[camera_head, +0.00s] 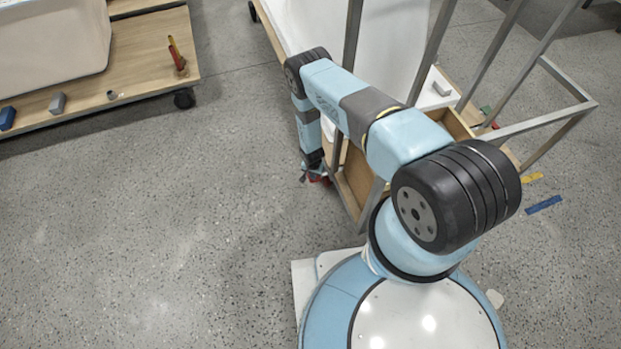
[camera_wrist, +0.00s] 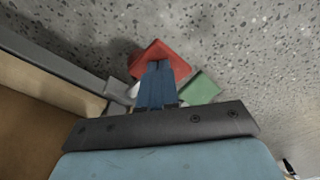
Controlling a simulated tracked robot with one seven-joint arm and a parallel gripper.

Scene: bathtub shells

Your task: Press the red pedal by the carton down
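The red pedal (camera_wrist: 160,50) is a flat red plate low over the floor in the wrist view. Only a bit of its red (camera_head: 324,181) shows in the head view, beside the brown carton (camera_head: 358,168). The carton's brown side (camera_wrist: 35,103) fills the left of the wrist view. My gripper (camera_wrist: 156,66) points down with its blue fingers together and nothing between them. The fingertips overlap the pedal's near part; I cannot tell whether they touch it or how far down it is. My arm hides most of the pedal in the head view.
A green plate (camera_wrist: 199,88) lies just right of the pedal. A grey metal frame (camera_head: 540,130) stands around the carton, with one bar close to my gripper. A wheeled wooden platform (camera_head: 150,60) is at the upper left. The floor left of my arm is clear.

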